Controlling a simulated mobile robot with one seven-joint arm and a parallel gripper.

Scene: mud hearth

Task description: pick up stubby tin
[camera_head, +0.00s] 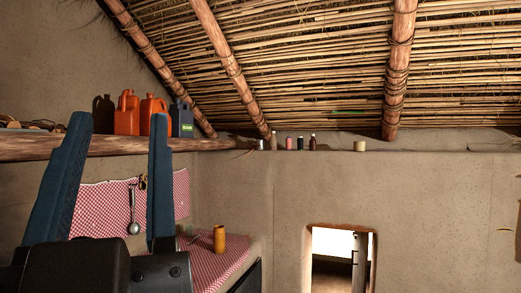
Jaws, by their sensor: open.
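A short, wide, cream-coloured tin (360,146), which looks like the stubby tin, stands upright on the far wall ledge, right of the other small containers there. My gripper (119,118) is large in the left foreground, with its two dark blue fingers pointing up. The fingers are wide apart, and I see nothing held between them. The tin is well to the right of the gripper and farther back, apart from it.
Several small bottles and cans (300,143) stand left of the tin. Orange jugs (127,113) and a dark blue canister (181,120) stand on a left wooden shelf. An orange cylinder (219,239) stands on checked cloth. Roof poles (398,70) slope down above the ledge.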

